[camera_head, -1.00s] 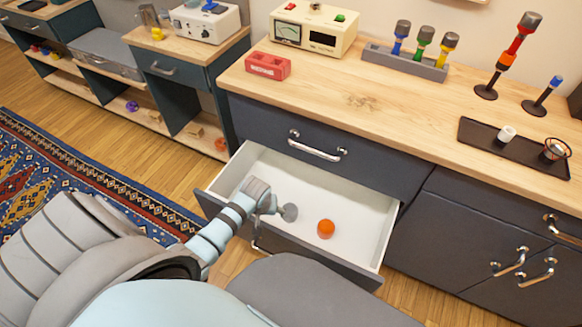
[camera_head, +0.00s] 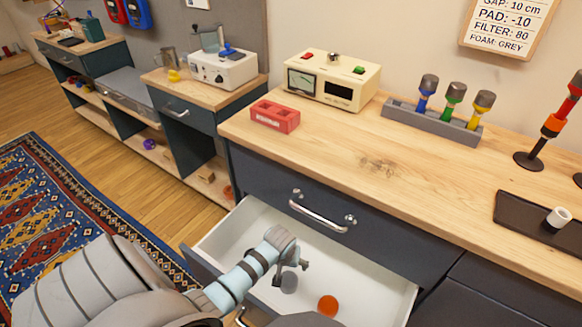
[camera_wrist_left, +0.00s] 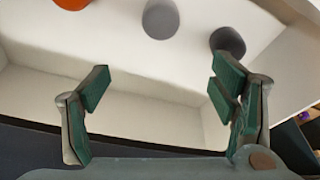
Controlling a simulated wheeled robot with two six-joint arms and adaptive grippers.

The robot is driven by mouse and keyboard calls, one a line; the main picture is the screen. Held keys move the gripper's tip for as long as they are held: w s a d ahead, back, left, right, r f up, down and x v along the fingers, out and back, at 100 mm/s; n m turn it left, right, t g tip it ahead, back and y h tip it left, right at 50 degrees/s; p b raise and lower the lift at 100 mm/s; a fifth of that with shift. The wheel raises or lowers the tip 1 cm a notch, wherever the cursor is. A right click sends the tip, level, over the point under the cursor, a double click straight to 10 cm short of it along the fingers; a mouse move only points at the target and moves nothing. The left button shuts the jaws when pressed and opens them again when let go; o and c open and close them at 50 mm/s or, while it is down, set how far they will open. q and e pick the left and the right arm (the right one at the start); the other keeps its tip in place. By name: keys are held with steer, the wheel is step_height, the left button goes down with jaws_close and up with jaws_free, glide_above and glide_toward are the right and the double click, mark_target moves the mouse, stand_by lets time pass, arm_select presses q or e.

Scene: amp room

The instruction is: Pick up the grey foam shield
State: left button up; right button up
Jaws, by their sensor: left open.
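The drawer holds a grey foam shield (camera_head: 289,283), a small round piece on the white drawer floor, partly behind my left gripper (camera_head: 291,262) in the head view. The left wrist view shows a lighter grey round piece (camera_wrist_left: 160,19) at the top middle and a darker grey one (camera_wrist_left: 228,42) to its right; I cannot tell which is the one seen in the head view. An orange foam piece (camera_head: 327,305) lies nearby. My left gripper, also in the left wrist view (camera_wrist_left: 158,85), is open with nothing between its fingers, apart from the foam pieces. My right gripper is not in view.
The open drawer (camera_head: 213,245) has white walls around the gripper. Above it are a drawer handle (camera_head: 322,215) and the wooden counter (camera_head: 370,165), with a red block (camera_head: 275,116), a cream meter box (camera_head: 331,82) and a grey rack (camera_head: 430,118).

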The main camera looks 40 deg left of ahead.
mark_target(288, 278)
arm_select(q)
steer(key=b+x, duration=0.3)
steer(key=x, duration=0.1)
steer(key=s+b+x, duration=0.1)
steer(key=b+x, duration=0.2)
steer(key=x, duration=0.2)
steer(key=b+x, duration=0.3)
steer(key=x, duration=0.2)
steer(key=shift+s+d+f+b, duration=0.2)
steer(key=shift+d+f+b, duration=0.15)
steer(key=shift+f, duration=0.15)
steer(key=shift+b+x, duration=0.85)
steer(key=shift+x, duration=0.3)
steer(key=shift+r, duration=0.1)
steer(key=shift+c, duration=0.6)
steer(key=c, duration=0.7)
